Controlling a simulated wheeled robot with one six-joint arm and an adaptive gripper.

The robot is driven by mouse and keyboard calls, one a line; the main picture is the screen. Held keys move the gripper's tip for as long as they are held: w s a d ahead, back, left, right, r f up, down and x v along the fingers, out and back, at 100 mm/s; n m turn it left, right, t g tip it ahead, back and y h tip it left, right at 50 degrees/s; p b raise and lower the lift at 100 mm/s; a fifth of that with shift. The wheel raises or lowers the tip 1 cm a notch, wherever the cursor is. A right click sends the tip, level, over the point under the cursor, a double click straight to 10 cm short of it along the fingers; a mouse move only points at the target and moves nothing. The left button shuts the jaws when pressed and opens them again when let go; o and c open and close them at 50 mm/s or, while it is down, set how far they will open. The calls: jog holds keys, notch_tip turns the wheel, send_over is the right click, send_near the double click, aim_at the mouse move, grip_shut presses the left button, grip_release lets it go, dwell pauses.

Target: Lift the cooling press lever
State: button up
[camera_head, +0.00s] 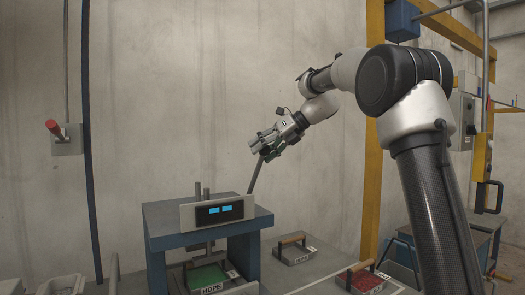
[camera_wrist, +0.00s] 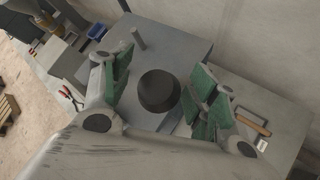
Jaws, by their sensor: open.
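The cooling press (camera_head: 262,218) is a blue-grey stand with a display panel (camera_head: 218,211) showing two blue readouts. Its dark lever (camera_head: 255,175) slants up to the right from behind the panel. My gripper (camera_head: 262,147) is at the lever's upper end, which it partly hides in the head view. In the wrist view the lever's round black knob (camera_wrist: 158,90) lies between the open green-padded fingers of my gripper (camera_wrist: 160,88). Gaps show on both sides of the knob. The press top (camera_wrist: 180,48) shows beyond it, with an upright post (camera_wrist: 138,38).
A green-filled tray (camera_head: 207,276) labelled HDPE sits under the press. A wooden-handled tray (camera_head: 294,250) stands to the right, and a red-filled tray (camera_head: 364,279) farther right. A yellow post (camera_head: 374,130) stands behind my arm.

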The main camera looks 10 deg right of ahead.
jog(key=v, duration=1.2)
jog(key=shift+a, duration=0.1)
jog(key=d+f+n+h, duration=0.2)
jog(key=d+f+n, duration=0.3)
jog(key=f+n, duration=0.45)
jog(key=s+d+f+n+h, duration=0.2)
jog(key=s+f+n+h, duration=0.1)
jog(key=s+f+n, duration=0.3)
jog(key=s+f+n+h, duration=0.1)
jog(key=s+f+n, duration=0.2)
jog(key=s, duration=0.7)
jog(key=s+d+f+n+h, duration=0.1)
jog(key=s+f+n, duration=0.3)
jog(key=s, duration=0.6)
jog(key=s+d+f+n+h, duration=0.1)
jog(key=s+f+n+h, duration=0.1)
jog(key=s+f+n, duration=0.2)
jog(key=s+n, duration=0.3)
jog(key=s, duration=0.4)
jog(key=shift+h, duration=0.3)
jog(key=shift+w+n, duration=0.1)
jog(key=shift+n, duration=0.15)
